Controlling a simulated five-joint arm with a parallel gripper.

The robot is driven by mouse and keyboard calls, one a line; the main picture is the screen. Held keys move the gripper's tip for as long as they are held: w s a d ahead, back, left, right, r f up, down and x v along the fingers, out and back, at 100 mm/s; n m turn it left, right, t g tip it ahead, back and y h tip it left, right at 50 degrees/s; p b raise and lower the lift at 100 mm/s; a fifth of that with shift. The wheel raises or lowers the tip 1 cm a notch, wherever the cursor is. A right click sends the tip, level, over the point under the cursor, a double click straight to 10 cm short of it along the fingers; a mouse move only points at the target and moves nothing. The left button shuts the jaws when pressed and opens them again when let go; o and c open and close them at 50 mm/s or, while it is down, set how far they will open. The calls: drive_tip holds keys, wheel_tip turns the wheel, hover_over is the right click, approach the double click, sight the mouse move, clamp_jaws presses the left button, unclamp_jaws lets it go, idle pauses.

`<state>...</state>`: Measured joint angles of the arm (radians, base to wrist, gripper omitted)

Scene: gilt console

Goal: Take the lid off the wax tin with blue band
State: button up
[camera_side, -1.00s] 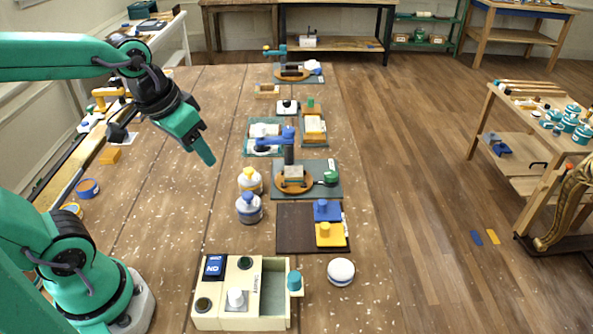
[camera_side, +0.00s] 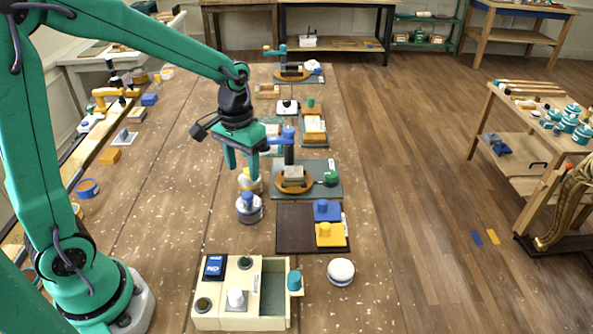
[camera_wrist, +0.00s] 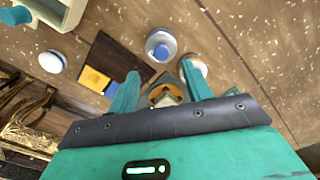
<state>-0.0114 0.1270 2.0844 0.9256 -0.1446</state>
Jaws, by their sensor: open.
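The wax tin with blue band (camera_side: 249,210) stands upright on the wooden bench, its lid with a blue knob (camera_side: 248,198) in place. In the wrist view this tin (camera_wrist: 161,46) shows from above, beyond the fingertips. A second tin with a yellow band (camera_side: 250,183) stands just behind it, partly hidden by my gripper in the side view. My gripper (camera_side: 242,168) is open and empty, pointing down above the tins.
A cream box with controls and an open compartment (camera_side: 228,313) stands at the front. A dark board with blue and yellow blocks (camera_side: 293,242), a round white-topped object (camera_side: 341,271) and a small blue machine (camera_side: 288,150) lie to the right. The bench left of the tins is mostly clear.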

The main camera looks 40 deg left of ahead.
sight(247, 194)
drive_tip(key=shift+f, duration=0.2)
drive_tip(key=shift+f, duration=1.25)
drive_tip(key=shift+f, duration=0.1)
drive_tip(key=shift+w+a+f, duration=0.1)
drive_tip(key=shift+w+f, duration=0.05)
drive_tip(key=shift+f, duration=2.35)
drive_tip(key=c, duration=1.1)
